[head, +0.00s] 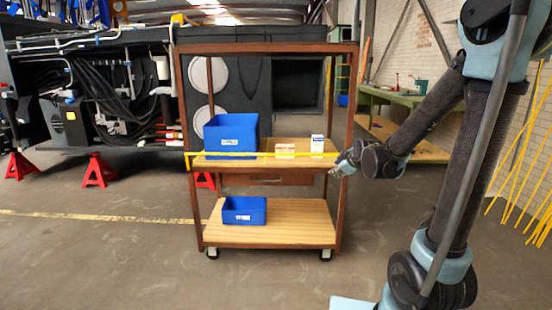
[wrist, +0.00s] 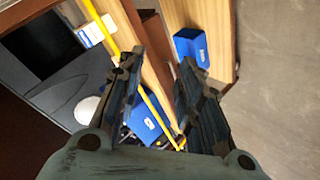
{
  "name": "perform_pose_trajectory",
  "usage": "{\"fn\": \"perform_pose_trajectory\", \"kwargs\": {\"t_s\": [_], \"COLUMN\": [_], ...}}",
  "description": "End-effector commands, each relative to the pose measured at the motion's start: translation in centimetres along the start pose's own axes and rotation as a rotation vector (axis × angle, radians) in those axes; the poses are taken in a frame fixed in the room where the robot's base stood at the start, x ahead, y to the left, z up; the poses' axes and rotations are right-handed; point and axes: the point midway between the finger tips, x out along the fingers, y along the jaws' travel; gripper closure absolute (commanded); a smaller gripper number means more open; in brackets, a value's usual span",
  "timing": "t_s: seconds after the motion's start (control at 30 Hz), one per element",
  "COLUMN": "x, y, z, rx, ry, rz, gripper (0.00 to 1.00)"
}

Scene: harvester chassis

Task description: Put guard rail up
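The guard rail (head: 225,154) is a thin yellow bar lying across the front of the trolley at the middle shelf, roughly level. Its left end is by the left post. My gripper (head: 347,161) is at the right post, close to the rail's right end. In the wrist view the rail (wrist: 99,22) runs diagonally, passes behind one finger and shows again between the fingers. My gripper (wrist: 160,60) is open there, its two dark fingers spread apart. Whether a finger touches the rail cannot be told.
The brown trolley (head: 343,110) stands on castors. Its middle shelf holds a large blue bin (head: 231,134) and two small boxes (head: 317,144); its bottom shelf holds a smaller blue bin (head: 244,211). The harvester chassis (head: 60,95) is behind, a green workbench (head: 400,98) at right. Front floor is clear.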

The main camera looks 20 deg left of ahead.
Motion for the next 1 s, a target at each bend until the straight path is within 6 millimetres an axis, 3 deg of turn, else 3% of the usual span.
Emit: {"fn": "perform_pose_trajectory", "kwargs": {"t_s": [0.27,0.6,0.8,1.0], "x": [6.4,12.8,15.3,16.4], "y": [0.2,-1.9,-3.9,-5.1], "z": [-6.1,-12.5,-15.1,-16.3], "rx": [-0.244,-0.516,-0.641,-0.706], "ry": [0.147,0.288,0.341,0.364], "rz": [0.113,0.292,0.399,0.462], "gripper": [0.67,0.67,0.67,0.67]}}
